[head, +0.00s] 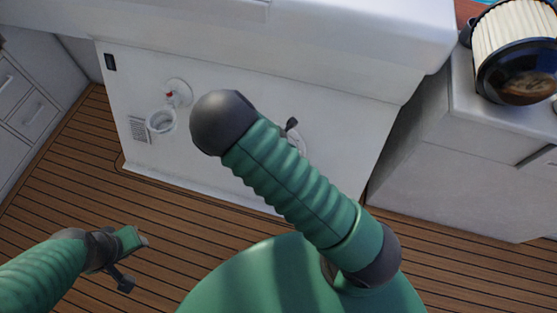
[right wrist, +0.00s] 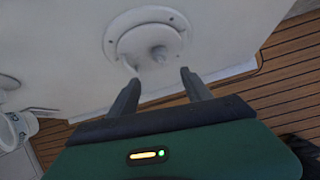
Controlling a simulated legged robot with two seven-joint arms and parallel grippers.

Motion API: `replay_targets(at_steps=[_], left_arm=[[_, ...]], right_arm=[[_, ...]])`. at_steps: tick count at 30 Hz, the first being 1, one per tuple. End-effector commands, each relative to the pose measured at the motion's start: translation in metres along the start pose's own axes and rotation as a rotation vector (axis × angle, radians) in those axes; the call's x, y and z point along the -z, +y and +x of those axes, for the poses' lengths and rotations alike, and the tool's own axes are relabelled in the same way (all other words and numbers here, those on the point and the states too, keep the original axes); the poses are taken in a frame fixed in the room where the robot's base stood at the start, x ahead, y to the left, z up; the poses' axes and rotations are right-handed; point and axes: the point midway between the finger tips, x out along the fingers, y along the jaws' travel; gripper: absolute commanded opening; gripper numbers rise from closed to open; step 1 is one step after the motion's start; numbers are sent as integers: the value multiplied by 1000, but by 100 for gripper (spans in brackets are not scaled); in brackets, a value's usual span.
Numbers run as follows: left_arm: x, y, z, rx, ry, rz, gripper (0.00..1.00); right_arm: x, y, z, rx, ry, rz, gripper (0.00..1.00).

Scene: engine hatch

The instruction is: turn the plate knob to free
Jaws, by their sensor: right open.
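The plate (right wrist: 148,38) is a round white disc on the white panel, ahead of my right gripper in the right wrist view. A small grey knob (right wrist: 159,54) stands out from its lower middle, with a pale lever-like piece beside it. My right gripper (right wrist: 156,82) is open, its two dark fingers apart, below the knob and not visibly gripping anything. In the head view my right forearm hides most of that spot; a pale rounded edge of the plate (head: 297,142) shows beside a small dark part I cannot identify. My left gripper (head: 136,262) hangs low at the left, away from the panel.
A white cup-like fitting (head: 160,121) and a round fitting with a red part (head: 178,93) are on the panel, left of my right arm. A white counter (head: 470,125) with a ribbed filter (head: 515,40) stands right. The plank floor (head: 60,205) is clear around my left gripper.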

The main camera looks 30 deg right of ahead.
Motion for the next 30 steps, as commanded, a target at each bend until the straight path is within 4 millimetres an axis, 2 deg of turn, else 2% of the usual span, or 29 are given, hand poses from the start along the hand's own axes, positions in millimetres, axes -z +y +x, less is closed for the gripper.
replay_targets(at_steps=[9, 16, 21, 29, 30], left_arm=[[-9, 0, 38, 0, -1, 0, 36], [-14, 0, 59, 0, -1, 0, 36], [-16, 0, 65, 0, -1, 0, 36], [-15, 0, 64, 0, 0, 0, 36], [-15, 0, 64, 0, 0, 0, 36]], right_arm=[[4, 0, 84, 6, -2, 4, 57], [4, 2, 135, 6, -4, 4, 57], [3, 2, 150, 6, -4, 5, 57], [2, 2, 151, 6, -4, 5, 57], [2, 2, 151, 6, -4, 5, 55]])
